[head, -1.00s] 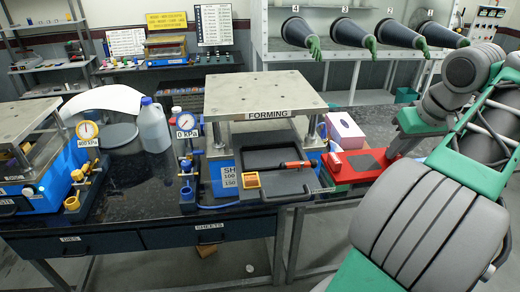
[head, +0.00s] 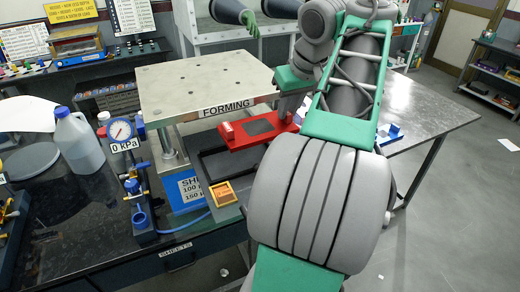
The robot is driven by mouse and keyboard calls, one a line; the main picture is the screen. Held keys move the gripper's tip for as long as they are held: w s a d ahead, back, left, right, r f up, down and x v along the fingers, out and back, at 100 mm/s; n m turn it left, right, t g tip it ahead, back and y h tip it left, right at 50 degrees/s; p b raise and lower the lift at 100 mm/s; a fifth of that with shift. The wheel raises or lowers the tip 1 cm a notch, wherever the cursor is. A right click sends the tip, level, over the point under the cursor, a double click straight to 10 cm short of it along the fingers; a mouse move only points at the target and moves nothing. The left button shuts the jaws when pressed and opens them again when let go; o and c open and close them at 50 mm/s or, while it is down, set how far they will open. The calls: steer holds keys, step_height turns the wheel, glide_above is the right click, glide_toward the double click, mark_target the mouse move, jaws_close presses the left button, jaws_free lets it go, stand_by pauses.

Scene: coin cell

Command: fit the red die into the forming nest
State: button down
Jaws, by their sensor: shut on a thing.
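The red die (head: 255,130), a flat red plate with a dark rectangular inset and a raised block at its left end, is under the front edge of the forming press (head: 205,82). My gripper (head: 288,118) is shut on its right end; my arm partly hides the jaws. The forming nest, a black tray-like frame (head: 203,168), lies at the front of the press. The die overlaps its back right part in the head view. I cannot tell whether the die touches the nest or is above it.
A small orange-yellow box (head: 222,192) sits at the nest's front. A gauge reading 0 kPa (head: 122,130) with a blue valve stand and a jug (head: 78,143) are at left. Press posts flank the opening. My arm hides much of the right side.

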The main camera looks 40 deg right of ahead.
mark_target(270, 122)
steer(key=w+a+f+b, duration=0.1)
steer(key=f, duration=0.1)
steer(key=w+a+f+b, duration=0.2)
steer(key=f+b, duration=0.1)
steer(key=shift+w+a+f, duration=0.2)
steer(key=shift+f, duration=0.15)
steer(key=f, duration=0.1)
steer(key=f+b, duration=0.2)
steer(key=shift+w+a, duration=0.2)
steer(key=shift+a, duration=0.05)
steer(key=shift+s+f, duration=0.1)
steer(key=shift+f, duration=0.25)
steer(key=c, duration=1.5)
jaws_free()
steer(key=shift+f, duration=0.1)
steer(key=shift+o, duration=0.7)
